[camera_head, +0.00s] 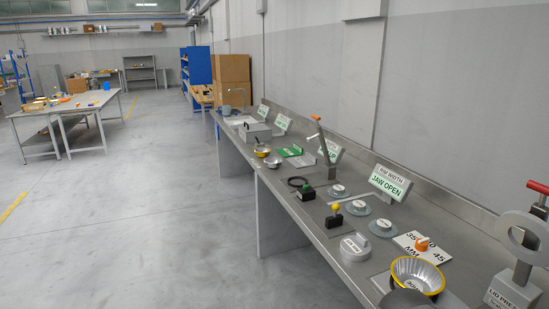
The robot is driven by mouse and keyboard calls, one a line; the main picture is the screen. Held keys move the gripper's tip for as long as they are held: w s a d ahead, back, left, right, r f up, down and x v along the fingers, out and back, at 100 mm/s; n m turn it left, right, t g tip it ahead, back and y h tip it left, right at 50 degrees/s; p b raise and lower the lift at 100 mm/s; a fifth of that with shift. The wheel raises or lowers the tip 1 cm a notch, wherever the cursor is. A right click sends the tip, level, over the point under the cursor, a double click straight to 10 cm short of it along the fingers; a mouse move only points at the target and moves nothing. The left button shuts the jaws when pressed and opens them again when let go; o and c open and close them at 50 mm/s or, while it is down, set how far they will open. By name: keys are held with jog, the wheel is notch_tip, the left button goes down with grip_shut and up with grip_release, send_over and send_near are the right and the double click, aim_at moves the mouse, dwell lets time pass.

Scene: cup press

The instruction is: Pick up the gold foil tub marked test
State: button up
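A foil tub with a gold rim and a silvery ribbed inside (418,270) stands open side up on the steel bench at the lower right. A pale label with dark lettering shows inside it, too small to read surely. A dark grey rounded shape (405,299) overlaps its near left side at the bottom edge; I cannot tell what it is. A smaller gold bowl (262,150) and a silvery bowl (273,162) sit farther back near the bench's left edge. My gripper is not in view.
A lidded grey tin (355,247) stands left of the tub. Behind the tub is a white size plate with an orange knob (422,244). A press with a red handle (521,252) rises at the right. A JAW OPEN sign (390,183) stands along the bench's back.

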dwell(0.3)
jog(key=o, duration=1.4)
